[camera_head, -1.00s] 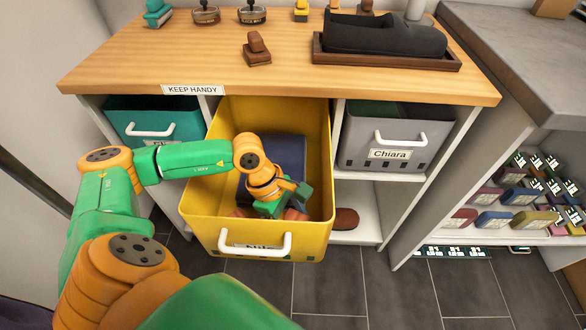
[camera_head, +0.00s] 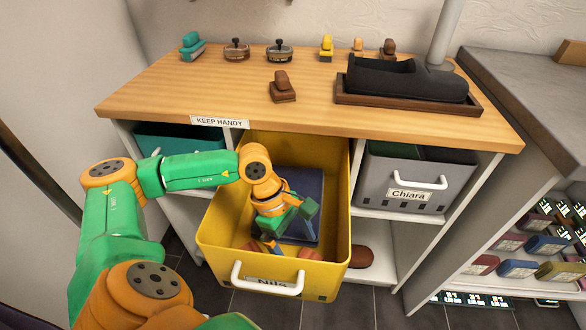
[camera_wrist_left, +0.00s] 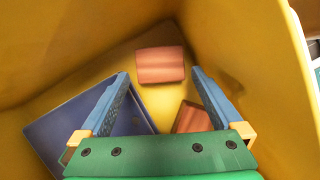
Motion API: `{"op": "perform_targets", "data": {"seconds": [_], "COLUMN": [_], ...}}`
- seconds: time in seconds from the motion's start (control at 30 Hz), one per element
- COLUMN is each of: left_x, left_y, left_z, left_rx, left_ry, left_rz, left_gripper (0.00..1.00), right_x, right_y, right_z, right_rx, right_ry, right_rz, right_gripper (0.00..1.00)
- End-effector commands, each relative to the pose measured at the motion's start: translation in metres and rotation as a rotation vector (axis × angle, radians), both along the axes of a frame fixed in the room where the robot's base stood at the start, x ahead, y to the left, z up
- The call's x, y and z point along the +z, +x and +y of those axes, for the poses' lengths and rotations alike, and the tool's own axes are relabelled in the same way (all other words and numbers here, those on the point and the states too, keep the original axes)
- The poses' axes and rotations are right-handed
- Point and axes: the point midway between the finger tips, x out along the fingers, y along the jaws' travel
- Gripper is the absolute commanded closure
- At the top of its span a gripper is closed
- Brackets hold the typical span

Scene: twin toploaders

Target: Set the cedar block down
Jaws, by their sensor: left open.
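My left gripper (camera_head: 280,232) is down inside the yellow bin (camera_head: 222,238), labelled "Nils", which is pulled out of the shelf. In the left wrist view its two blue fingers (camera_wrist_left: 160,78) are spread apart with nothing gripped. A reddish cedar block (camera_wrist_left: 160,65) lies on the bin floor just beyond and between the fingertips. A second reddish block (camera_wrist_left: 191,118) lies nearer, beside the right finger and partly hidden by the gripper. In the head view a reddish block (camera_head: 309,253) shows by the bin's front wall. My right gripper is not in view.
A dark blue flat item (camera_head: 302,185) lies in the bin. A teal bin (camera_head: 170,138) and a grey bin (camera_head: 412,180) labelled "Chiara" flank it.

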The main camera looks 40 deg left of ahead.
Motion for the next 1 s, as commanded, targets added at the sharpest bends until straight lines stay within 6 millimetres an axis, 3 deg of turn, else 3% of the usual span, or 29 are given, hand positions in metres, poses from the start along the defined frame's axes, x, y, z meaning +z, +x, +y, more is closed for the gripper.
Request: {"op": "perform_targets", "data": {"seconds": [0.1,0.23,0.77,1.0], "left_x": [0.031,0.05,0.058,0.118], "left_y": [-0.001,-0.003,-0.004,-0.004], "left_z": [0.013,0.02,0.023,0.023], "left_rx": [0.002,0.001,0.0,0.0], "left_ry": [0.003,0.002,0.0,0.0], "left_rz": [-0.003,0.001,0.001,0.001], "left_gripper": [0.0,0.0,0.0,0.0], "right_x": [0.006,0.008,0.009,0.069], "right_y": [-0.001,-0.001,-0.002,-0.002], "right_z": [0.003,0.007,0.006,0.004], "right_rx": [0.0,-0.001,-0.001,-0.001], "right_ry": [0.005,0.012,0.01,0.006], "right_rz": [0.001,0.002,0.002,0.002], "right_gripper": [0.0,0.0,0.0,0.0]}}
